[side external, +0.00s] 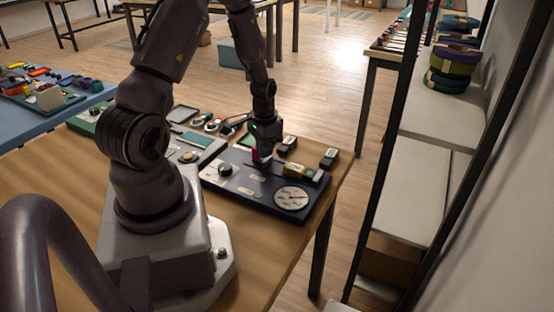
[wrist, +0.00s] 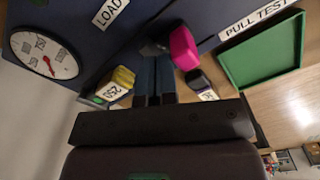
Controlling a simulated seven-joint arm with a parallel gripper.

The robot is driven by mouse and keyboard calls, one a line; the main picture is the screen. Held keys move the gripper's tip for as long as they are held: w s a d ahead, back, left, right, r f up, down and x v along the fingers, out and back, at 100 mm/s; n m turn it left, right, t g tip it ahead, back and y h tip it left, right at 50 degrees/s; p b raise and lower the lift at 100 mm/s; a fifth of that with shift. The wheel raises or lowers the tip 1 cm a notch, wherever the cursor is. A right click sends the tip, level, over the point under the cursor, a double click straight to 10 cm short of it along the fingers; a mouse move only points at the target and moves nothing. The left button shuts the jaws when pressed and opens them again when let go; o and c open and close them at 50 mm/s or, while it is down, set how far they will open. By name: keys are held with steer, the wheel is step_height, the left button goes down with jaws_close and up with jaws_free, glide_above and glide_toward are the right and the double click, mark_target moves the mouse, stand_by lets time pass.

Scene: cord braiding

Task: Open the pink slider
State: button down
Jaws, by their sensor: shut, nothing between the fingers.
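The pink slider (wrist: 184,48) is a bright pink knob at the dark blue panel (wrist: 95,45), between the LOAD and PULL TEST labels. In the side view the pink slider (side external: 255,155) is a small pink patch on the panel (side external: 255,190), partly hidden by my gripper. My gripper (wrist: 154,52) is shut and empty. Its fingertips are low over the panel, just left of the pink slider in the wrist view. I cannot tell whether they touch it. In the side view my gripper (side external: 264,160) is right beside the slider.
A round white dial (wrist: 43,53) is on the panel. A yellow weight marked 250 (wrist: 120,80) and a dark labelled block (wrist: 199,82) are close to my fingers. A green tray (wrist: 262,50) lies at the right. The side view shows a black knob (side external: 225,170).

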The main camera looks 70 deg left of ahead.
steer(key=shift+w+d, duration=0.1)
steer(key=shift+w+d, duration=0.35)
step_height(320, 180, up, 11)
stand_by(0.6)
stand_by(0.4)
steer(key=s+d+r+m+t, duration=0.1)
steer(key=s+d+r+t, duration=0.1)
steer(key=d+r, duration=0.7)
steer(key=s+d+r+m+t, duration=0.2)
steer(key=d+r, duration=0.7)
steer(key=d, duration=0.5)
steer(key=shift+s+d+r+t, duration=0.4)
steer(key=shift+s+t, duration=0.4)
steer(key=shift+s, duration=0.35)
